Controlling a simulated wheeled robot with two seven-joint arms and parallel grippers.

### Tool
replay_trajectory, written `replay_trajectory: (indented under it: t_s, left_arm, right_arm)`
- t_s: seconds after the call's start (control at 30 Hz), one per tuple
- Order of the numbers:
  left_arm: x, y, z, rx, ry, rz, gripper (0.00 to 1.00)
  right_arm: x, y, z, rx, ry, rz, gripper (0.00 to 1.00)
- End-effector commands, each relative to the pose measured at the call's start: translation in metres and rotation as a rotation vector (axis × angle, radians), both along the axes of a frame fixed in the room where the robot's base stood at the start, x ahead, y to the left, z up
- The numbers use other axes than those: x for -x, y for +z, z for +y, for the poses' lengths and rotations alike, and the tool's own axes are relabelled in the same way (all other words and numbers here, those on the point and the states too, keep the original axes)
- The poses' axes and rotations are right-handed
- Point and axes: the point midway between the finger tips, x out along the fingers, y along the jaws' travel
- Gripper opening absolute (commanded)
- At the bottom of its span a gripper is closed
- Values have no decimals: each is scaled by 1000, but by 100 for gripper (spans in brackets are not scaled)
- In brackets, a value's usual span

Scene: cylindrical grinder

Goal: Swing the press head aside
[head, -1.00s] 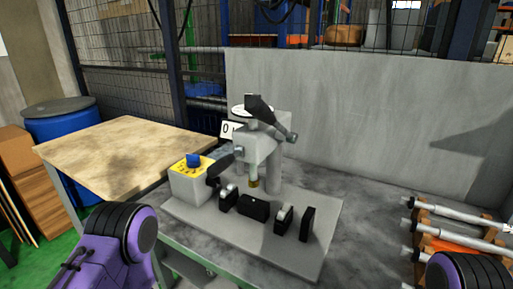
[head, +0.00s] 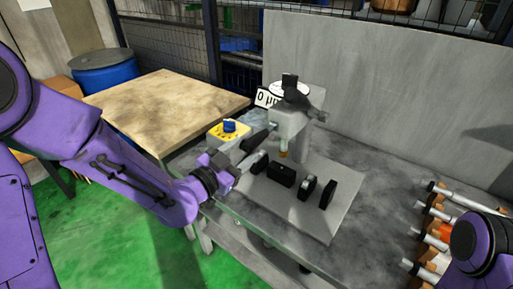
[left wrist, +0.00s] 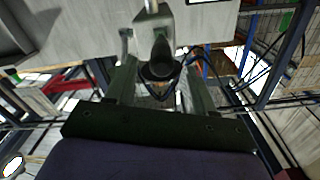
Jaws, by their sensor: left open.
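The press head (head: 289,122) is a grey block with black parts on top, standing on a post over the grey base plate (head: 325,216). A black handle (head: 256,139) sticks out from its left side. My left gripper (head: 240,153) is open at the handle's near end. In the left wrist view the dark handle (left wrist: 160,62) shows end-on between the two open fingers; I cannot tell whether they touch it. Of my right arm only a purple link shows at the lower right; its gripper is out of view.
A yellow box with a blue knob (head: 229,127) stands just behind my left gripper. Several black blocks (head: 281,174) stand on the plate. Rods on a rack (head: 433,238) lie at the right. A wooden table (head: 165,107) is at the left, and a grey wall (head: 400,85) rises behind.

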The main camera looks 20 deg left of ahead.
Motion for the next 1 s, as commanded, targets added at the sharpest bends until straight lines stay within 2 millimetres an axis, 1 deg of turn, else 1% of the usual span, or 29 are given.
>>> replay_trajectory:
  t_s: [0.03,0.2,0.3,0.47,0.67,0.7,0.73,0.77,0.8,0.83,0.87,1.0]
  left_arm:
    - [-10,6,-4,0,0,2,54]
    - [-39,6,-14,1,1,3,54]
    - [-52,6,-19,0,1,2,54]
    - [-62,4,-23,2,0,2,54]
    - [-62,3,-23,2,0,2,54]
    - [-62,3,-23,2,1,1,47]
    - [-62,3,-23,2,1,1,37]
    - [-62,3,-23,2,1,1,27]
    - [-62,3,-22,1,2,2,14]
    - [-62,3,-22,1,2,2,5]
    - [-62,3,-22,1,2,2,0]
    - [-62,3,-22,1,3,2,0]
  right_arm:
    - [0,12,0,1,0,-1,43]
    - [-1,22,0,0,0,-2,43]
    - [-1,26,0,0,0,-2,43]
    - [-1,28,0,0,0,-2,43]
    - [-1,27,0,0,0,-1,43]
    - [-1,27,0,0,0,-1,43]
    - [-1,27,0,0,0,-1,43]
    - [-1,27,0,0,0,-1,43]
    - [-1,27,0,0,0,-1,43]
    - [-1,27,0,0,0,-1,43]
    - [-1,27,0,0,0,-1,43]
    - [-1,27,0,0,0,-1,43]
